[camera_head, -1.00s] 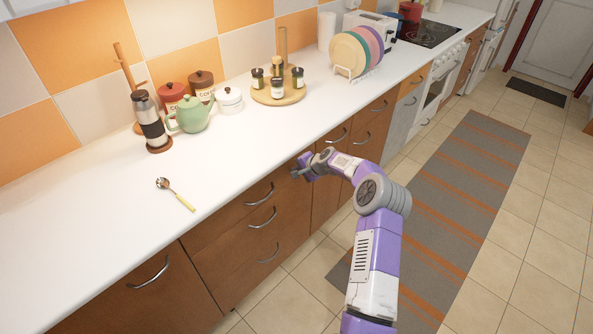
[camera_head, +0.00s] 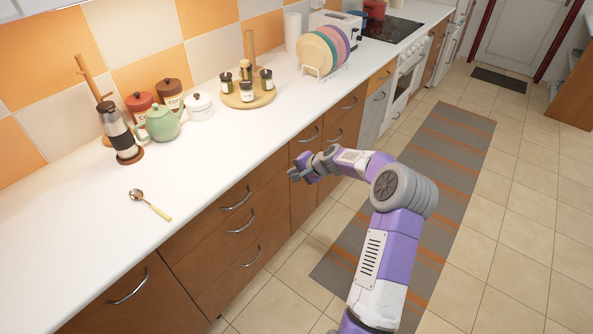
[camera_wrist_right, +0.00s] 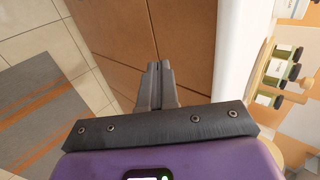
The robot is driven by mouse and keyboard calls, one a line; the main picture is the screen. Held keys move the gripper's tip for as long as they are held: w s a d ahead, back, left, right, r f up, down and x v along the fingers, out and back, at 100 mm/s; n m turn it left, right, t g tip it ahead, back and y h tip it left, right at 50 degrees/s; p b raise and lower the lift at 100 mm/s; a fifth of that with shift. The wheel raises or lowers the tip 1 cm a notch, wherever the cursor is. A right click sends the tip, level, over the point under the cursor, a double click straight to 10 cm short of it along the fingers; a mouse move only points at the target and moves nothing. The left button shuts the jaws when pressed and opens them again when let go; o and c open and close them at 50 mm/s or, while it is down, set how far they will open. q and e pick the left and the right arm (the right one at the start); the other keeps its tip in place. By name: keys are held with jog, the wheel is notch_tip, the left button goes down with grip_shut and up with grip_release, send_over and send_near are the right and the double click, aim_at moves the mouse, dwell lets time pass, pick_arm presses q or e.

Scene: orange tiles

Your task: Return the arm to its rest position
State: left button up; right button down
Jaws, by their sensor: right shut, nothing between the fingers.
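My right gripper (camera_head: 293,173) is in front of the brown drawer fronts, just off the counter's front edge. Its fingers are together and hold nothing; they also show closed in the right wrist view (camera_wrist_right: 160,68). My right arm reaches up from the bottom of the head view, bent at the elbow, over the floor. My left gripper is not in view.
The white counter (camera_head: 95,230) carries a ladle with a yellow handle (camera_head: 150,204), a green teapot (camera_head: 162,123), a coffee press (camera_head: 119,134), a round wooden tray (camera_head: 262,100) with jars, and a plate rack (camera_head: 318,72). A striped rug (camera_head: 430,170) lies on open tiled floor.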

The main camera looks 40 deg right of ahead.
jog(key=shift+s+r, duration=0.25)
jog(key=shift+r, duration=0.05)
jog(key=s+a+f+n+g+y, duration=0.1)
jog(key=s+a+f+n+g, duration=0.25)
jog(key=a+f, duration=0.75)
jog(key=s+a+f+n+g+y, duration=0.1)
jog(key=s+a+f+n+g, duration=0.2)
jog(key=a+f, duration=0.85)
jog(key=s+a+n+g, duration=0.2)
jog(key=s+a+n, duration=0.5)
jog(key=s+a, duration=1)
jog(key=s+f, duration=0.1)
jog(key=s, duration=0.2)
jog(key=shift+a+y, duration=0.3)
jog(key=shift+a, duration=0.05)
